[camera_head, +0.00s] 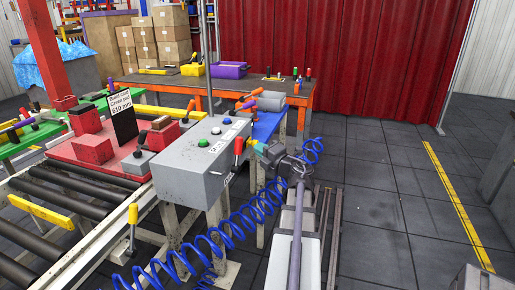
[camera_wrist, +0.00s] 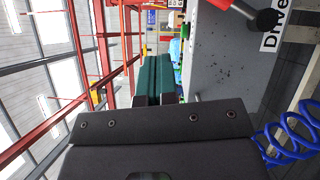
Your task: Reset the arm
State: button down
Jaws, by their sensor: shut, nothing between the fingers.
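My gripper (camera_wrist: 157,62) shows in the wrist view, with two green fingers lying side by side, shut and empty, ahead of its dark body. A grey control box (camera_head: 188,178) with a green and a blue button stands near the middle of the head view. A grey wall with a "Drive" label fills the right of the wrist view, beside the fingers. A red lever (camera_wrist: 243,8) with a black knob reaches in at the top right there. In the head view my fingers cannot be made out clearly.
A blue coiled hose (camera_head: 213,240) hangs in front of the box and also shows in the wrist view (camera_wrist: 288,140). A roller conveyor (camera_head: 75,205) with a red fixture lies left. An orange-edged bench (camera_head: 285,95) stands behind. The dark floor to the right (camera_head: 400,180) is largely clear.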

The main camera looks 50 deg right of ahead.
jog(key=s+d+m+g+h, duration=0.8)
jog(key=m+h, duration=0.4)
jog(key=m, duration=0.3)
jog(key=w+a+f+m+g+y+p, duration=0.35)
jog(key=a+f+m+g+y, duration=0.4)
jog(key=a+f, duration=0.5)
jog(key=w+a+n+g+y+p, duration=0.1)
jog(key=a+n+y, duration=0.1)
jog(key=a, duration=1.9)
jog(key=w+a+n+g+y+p, duration=0.2)
jog(key=a+y, duration=0.3)
jog(key=a, duration=1.7)
jog(key=shift+w+a+r, duration=0.2)
jog(key=shift+w+a, duration=0.1)
jog(key=shift+n+y, duration=0.25)
